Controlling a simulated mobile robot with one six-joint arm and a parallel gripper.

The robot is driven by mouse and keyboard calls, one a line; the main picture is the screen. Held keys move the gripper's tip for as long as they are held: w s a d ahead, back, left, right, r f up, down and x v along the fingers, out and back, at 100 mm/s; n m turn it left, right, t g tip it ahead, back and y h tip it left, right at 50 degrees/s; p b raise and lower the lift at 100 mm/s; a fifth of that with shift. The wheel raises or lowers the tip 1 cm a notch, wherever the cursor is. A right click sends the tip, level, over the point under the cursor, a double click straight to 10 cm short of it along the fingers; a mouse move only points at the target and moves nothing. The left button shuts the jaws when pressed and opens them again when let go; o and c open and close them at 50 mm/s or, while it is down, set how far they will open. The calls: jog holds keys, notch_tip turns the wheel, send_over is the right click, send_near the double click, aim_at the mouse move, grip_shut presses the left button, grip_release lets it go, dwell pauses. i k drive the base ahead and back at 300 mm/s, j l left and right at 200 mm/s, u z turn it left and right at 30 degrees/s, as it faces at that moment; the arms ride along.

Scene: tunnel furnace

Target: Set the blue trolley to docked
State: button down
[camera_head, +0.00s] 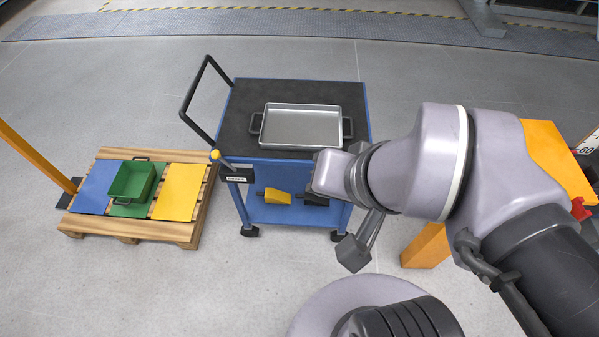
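The blue trolley (365,125) stands in the middle of the floor, with a dark top mat and a black push handle (196,95) on its left side. At its front left corner is a yellow-knobbed lever (215,155) beside a small white label (236,179), too small to read surely. The knob points up and left. My gripper (353,252) hangs in front of the trolley's right front side, away from the lever.
A metal tray (302,106) lies on the trolley top. At left, a wooden pallet (135,228) holds coloured panels and a green bin (132,181). An orange stand (428,248) is at right. Floor in front is clear.

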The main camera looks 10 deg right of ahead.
aim_at(287, 171)
jog(key=i+j+u, duration=0.1)
jog(key=i+j, duration=1.2)
jog(key=i, duration=0.05)
